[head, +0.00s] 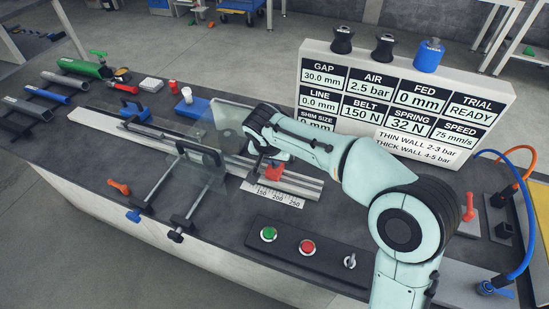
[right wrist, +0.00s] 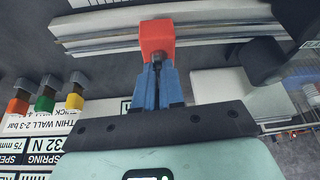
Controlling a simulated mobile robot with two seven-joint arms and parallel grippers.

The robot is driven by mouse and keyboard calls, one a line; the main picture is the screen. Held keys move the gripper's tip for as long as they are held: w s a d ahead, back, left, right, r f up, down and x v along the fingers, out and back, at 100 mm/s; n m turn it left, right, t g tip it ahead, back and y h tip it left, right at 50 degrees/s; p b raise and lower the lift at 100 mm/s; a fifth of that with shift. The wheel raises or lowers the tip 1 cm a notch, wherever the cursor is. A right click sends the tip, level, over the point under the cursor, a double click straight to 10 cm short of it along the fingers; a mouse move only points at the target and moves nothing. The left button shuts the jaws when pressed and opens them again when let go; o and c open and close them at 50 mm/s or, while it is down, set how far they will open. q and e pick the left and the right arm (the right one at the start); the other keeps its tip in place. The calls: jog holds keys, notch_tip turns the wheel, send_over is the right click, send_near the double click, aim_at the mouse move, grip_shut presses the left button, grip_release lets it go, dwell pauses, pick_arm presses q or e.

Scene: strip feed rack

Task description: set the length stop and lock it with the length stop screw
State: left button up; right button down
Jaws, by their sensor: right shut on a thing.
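The length stop is a red block (head: 273,173) on the metal rail (head: 305,185), just behind the white scale marked 200 to 250. It also shows in the right wrist view as a red block (right wrist: 157,38) against the rail. A short dark grey screw (right wrist: 160,63) sticks out of its near face in that view. My right gripper (right wrist: 160,78) has its blue fingers shut around this screw, right up against the block. In the head view my right gripper (head: 268,160) is partly hidden by its own wrist. My left gripper is in neither view.
A clear guard (head: 205,170) with a dark handle stands left of my right arm. A panel with green (head: 268,234) and red (head: 307,247) buttons lies in front. A sign board (head: 400,95) stands behind the arm. Tubes and small parts lie at the left.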

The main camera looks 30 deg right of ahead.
dwell(0.4)
jog(key=c, duration=1.2)
grip_release()
jog(key=shift+c, duration=0.2)
jog(key=p+v, duration=0.1)
jog(key=v, duration=1.2)
jog(key=shift+r+p, duration=0.25)
jog(key=shift+p, duration=0.1)
